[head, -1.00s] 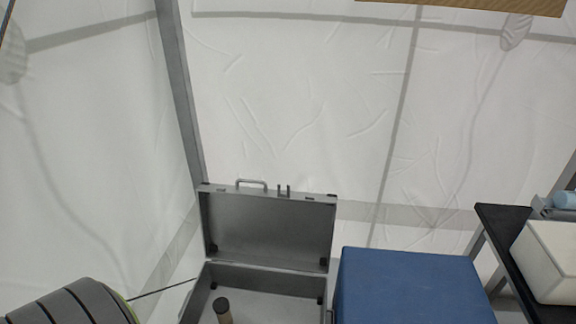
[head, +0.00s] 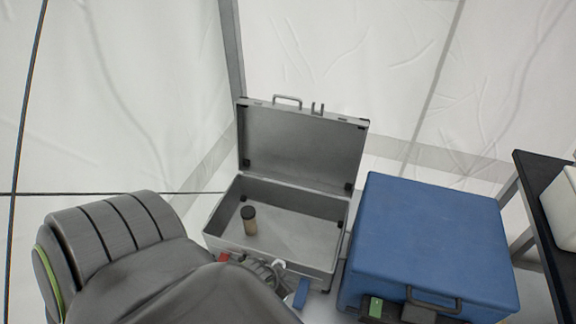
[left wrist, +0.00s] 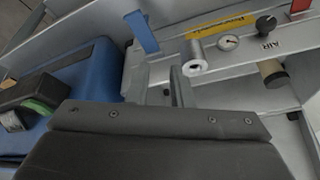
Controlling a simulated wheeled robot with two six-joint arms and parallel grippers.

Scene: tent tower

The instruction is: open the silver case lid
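The silver case (head: 312,262) stands open in the head view, its box facing up. Its lid (head: 300,145) stands raised at the back, leaning slightly away, with a handle (head: 287,98) on its top edge. A dark-capped tan cylinder (head: 250,222) stands inside the box. My left arm covers the lower left of the head view and hides its gripper there. In the left wrist view my left gripper (left wrist: 160,85) has its two grey fingers apart with nothing seen between them, near the front of the case. My right gripper is not in view.
A blue case (head: 430,235) sits closed just right of the silver case. A black-topped table (head: 540,205) stands at the far right. A front panel with a gauge (left wrist: 228,42), a silver knob (left wrist: 194,62) and a blue lever (left wrist: 142,32) is close to my left gripper.

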